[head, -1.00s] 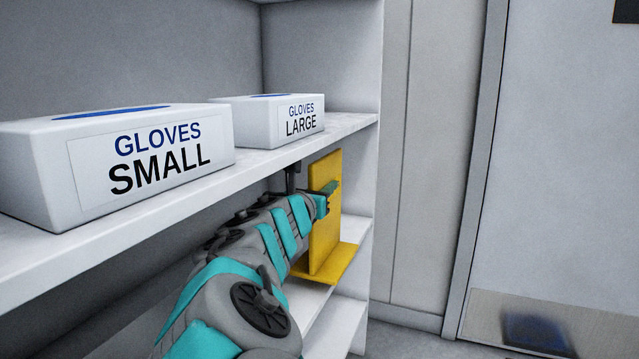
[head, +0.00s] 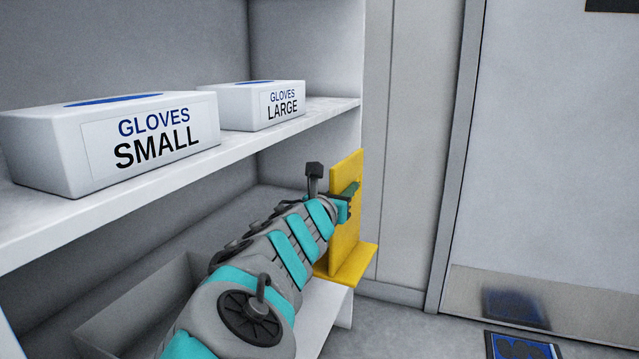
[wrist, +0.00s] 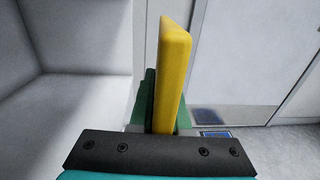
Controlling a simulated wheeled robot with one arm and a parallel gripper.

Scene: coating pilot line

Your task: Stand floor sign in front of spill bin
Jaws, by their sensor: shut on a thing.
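The yellow floor sign (head: 346,212) is upright, with a flat panel and a wider foot at its bottom. In the head view it is at the end of my arm, at the right end of the shelf unit. My gripper (head: 354,192) is shut on the panel's edge. In the wrist view the sign (wrist: 172,70) stands between the green fingers of my gripper (wrist: 160,112). The sign's foot is hidden in the wrist view. I do not see a spill bin in either view.
Glove boxes marked SMALL (head: 150,140) and LARGE (head: 270,105) sit on the upper shelf (head: 190,165). Below is a lower shelf (head: 322,318) with a grey bin-like box (head: 130,305). To the right are a grey door (head: 560,150) and a blue floor mat (head: 520,346).

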